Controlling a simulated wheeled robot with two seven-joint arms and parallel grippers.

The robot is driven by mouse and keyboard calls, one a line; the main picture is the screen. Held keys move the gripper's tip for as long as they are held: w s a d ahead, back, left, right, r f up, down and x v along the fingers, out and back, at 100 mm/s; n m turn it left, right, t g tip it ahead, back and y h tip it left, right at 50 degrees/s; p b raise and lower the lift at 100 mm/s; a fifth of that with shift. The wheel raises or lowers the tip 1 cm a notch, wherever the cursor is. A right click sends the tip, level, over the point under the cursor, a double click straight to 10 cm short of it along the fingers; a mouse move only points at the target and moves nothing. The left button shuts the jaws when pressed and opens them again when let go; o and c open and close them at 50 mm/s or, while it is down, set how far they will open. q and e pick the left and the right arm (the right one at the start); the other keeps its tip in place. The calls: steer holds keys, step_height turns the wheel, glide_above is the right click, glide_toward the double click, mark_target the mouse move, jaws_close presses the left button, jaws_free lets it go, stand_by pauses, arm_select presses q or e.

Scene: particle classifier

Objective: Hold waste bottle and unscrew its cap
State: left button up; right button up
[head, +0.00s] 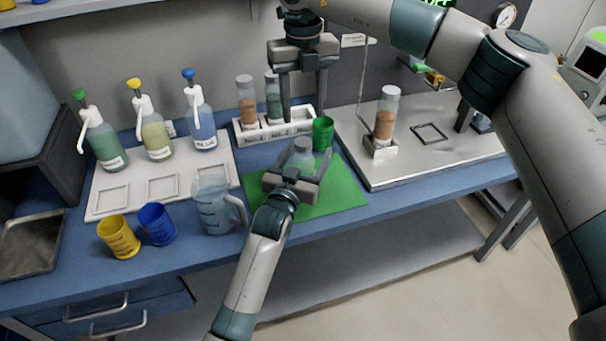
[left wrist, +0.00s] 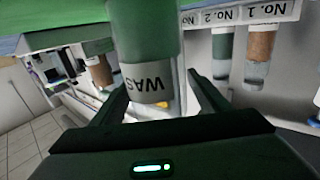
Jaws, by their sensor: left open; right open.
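The bottle's cap end is hard to make out in both views. My right gripper (head: 303,112) is open, pointing down above the bottle, its fingers apart and empty.
A white rack (head: 250,134) with two sample bottles stands behind. A green cup (head: 323,133) is close to the waste bottle. A clear pitcher (head: 213,210), yellow cup (head: 118,236) and blue cup (head: 157,224) are left. A metal plate (head: 430,160) with a bottle is right.

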mark_target(303, 141)
arm_select(q)
jaws_close()
arm_select(e)
steer(key=m, duration=0.4)
steer(key=shift+m, duration=0.4)
steer(key=m, duration=0.5)
steer(key=shift+m, duration=0.4)
steer(key=m, duration=0.5)
steer(key=shift+m, duration=0.4)
steer(key=m, duration=0.6)
steer(key=shift+f, duration=0.1)
steer(key=shift+f, duration=3.9)
